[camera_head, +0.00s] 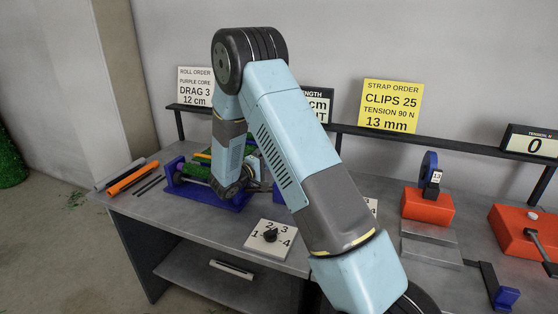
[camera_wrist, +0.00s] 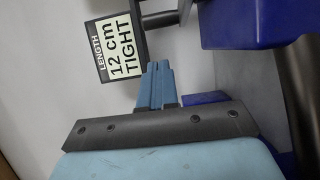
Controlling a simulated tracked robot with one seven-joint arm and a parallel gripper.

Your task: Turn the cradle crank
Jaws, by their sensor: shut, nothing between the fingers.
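The blue cradle (camera_head: 205,196) sits at the left part of the grey bench, with green, yellow and dark parts in it. My arm covers its right side. No crank handle can be made out clearly. My gripper shows in the wrist view (camera_wrist: 158,84) with its two blue fingers together and nothing between them. In the head view my wrist is low at the cradle's right side, and the fingertips are hidden. Blue parts (camera_wrist: 250,22) fill the upper right of the wrist view, probably the cradle. I cannot tell whether the fingers touch anything.
A numbered dial plate (camera_head: 258,246) lies in front of the cradle. An orange roll (camera_head: 132,178) and dark rods lie left of it. A length sign (camera_wrist: 116,48) stands behind. Red-based devices (camera_head: 427,207) are at the right. A dark rail (camera_head: 440,145) runs along the back.

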